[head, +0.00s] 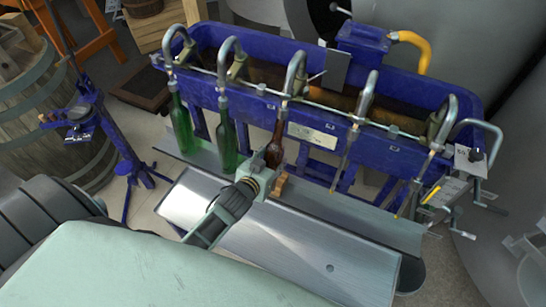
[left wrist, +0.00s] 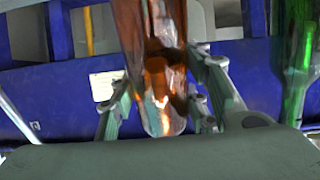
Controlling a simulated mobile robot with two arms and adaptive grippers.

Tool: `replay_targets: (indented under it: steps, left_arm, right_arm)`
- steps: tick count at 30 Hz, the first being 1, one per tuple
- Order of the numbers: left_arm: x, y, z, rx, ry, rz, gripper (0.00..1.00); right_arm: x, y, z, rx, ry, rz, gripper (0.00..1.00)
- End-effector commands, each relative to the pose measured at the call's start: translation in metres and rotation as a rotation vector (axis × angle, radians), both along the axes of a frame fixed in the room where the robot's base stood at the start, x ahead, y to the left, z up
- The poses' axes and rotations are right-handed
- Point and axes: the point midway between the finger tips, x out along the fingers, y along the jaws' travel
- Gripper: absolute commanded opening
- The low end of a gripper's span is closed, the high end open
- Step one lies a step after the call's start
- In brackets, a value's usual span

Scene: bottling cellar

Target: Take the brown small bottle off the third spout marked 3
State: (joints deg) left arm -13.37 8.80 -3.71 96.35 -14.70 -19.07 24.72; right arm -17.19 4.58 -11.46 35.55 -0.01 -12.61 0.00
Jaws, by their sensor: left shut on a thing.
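The brown small bottle (head: 275,146) hangs upright under the third spout (head: 295,70) from the left. Its mouth appears to be still at the spout's lower end. My left gripper (head: 272,168) is shut around the bottle's lower body. In the left wrist view the brown glass (left wrist: 152,60) stands between the two fingers (left wrist: 160,100), one on each side. The marking 3 is too small to read. My right gripper is not in view.
Two green bottles (head: 181,125) (head: 227,138) hang on the first two spouts, the second close to my left gripper. The blue filler trough (head: 215,35) stands behind. A metal ledge (head: 370,222) runs below the spouts. The two spouts to the right carry no bottles.

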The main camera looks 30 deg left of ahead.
Motion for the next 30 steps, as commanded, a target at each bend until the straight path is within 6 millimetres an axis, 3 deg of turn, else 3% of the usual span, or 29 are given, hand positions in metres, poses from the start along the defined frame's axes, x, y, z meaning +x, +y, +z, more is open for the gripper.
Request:
replay_targets:
  steps: [30]
  left_arm:
    - [-0.022, -0.002, -0.050, -0.001, -0.008, 0.000, 0.00]
  right_arm:
    - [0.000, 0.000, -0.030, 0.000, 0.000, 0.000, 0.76]
